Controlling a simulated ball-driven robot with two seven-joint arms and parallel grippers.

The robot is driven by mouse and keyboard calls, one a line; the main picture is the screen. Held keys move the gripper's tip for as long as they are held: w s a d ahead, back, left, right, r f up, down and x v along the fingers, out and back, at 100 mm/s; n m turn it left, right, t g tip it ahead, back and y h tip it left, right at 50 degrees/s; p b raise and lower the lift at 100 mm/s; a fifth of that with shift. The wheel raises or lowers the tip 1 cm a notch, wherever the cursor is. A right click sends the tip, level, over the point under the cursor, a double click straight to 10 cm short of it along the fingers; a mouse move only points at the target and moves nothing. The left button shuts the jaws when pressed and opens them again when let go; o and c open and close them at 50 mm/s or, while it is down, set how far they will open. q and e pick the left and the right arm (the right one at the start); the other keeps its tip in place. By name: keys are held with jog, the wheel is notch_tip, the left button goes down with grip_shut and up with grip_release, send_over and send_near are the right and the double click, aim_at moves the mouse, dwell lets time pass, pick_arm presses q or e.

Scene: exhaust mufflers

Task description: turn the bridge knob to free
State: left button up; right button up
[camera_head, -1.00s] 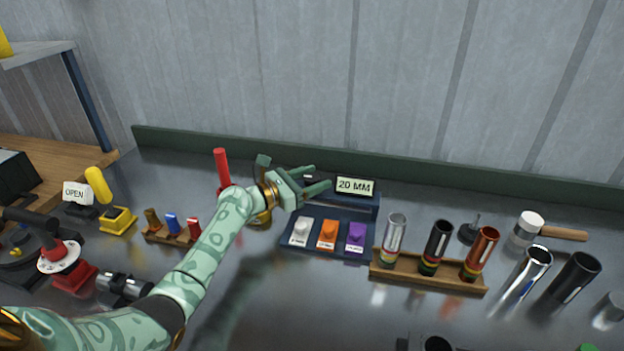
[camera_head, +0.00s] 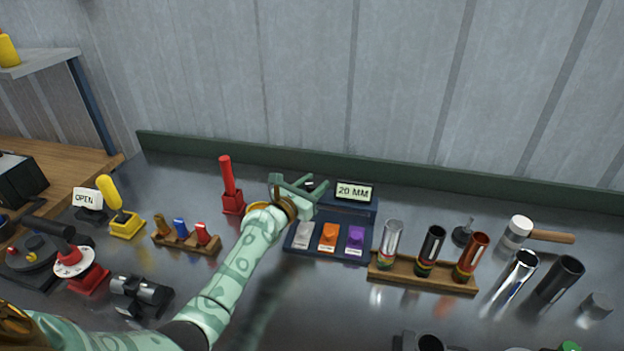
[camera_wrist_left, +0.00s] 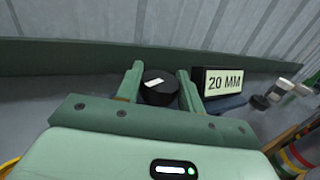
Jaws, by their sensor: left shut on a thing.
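A round black knob with a white pointer mark shows between the fingers in the left wrist view (camera_wrist_left: 158,90). Its mark lies nearly crosswise, tilted slightly. In the head view the knob is mostly hidden behind my left gripper (camera_head: 314,186). That gripper also shows in the left wrist view (camera_wrist_left: 160,82), shut on the knob with one finger on each side. The knob is beside the "20 MM" display (camera_head: 355,192), at the back of a dark blue panel (camera_head: 348,216) with white, orange and purple switches. Labels around the knob are not readable. My right gripper is not in view.
A red lever (camera_head: 228,185) stands close left of my gripper. A wooden rack with several tubes (camera_head: 420,278) stands right of the panel, and a mallet (camera_head: 545,235) lies farther right. A green ledge (camera_head: 420,190) runs along the wall behind.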

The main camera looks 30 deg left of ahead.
pick_arm(q)
jog(key=n+y, duration=0.2)
jog(key=y, duration=0.1)
jog(key=shift+d, duration=0.1)
jog(key=n+y, duration=0.2)
jog(key=y, duration=0.2)
jog(key=shift+f+n, duration=0.1)
jog(key=shift+n, duration=0.2)
jog(key=n+g+y+b, duration=0.2)
jog(key=n+y+b, duration=0.1)
jog(key=y, duration=0.1)
jog(key=shift+f, duration=0.1)
jog(key=shift+n+g+y+b, duration=0.7)
jog(key=shift+y, duration=0.5)
jog(key=shift+r, duration=0.2)
jog(key=o, duration=1)
jog(key=shift+c, duration=0.2)
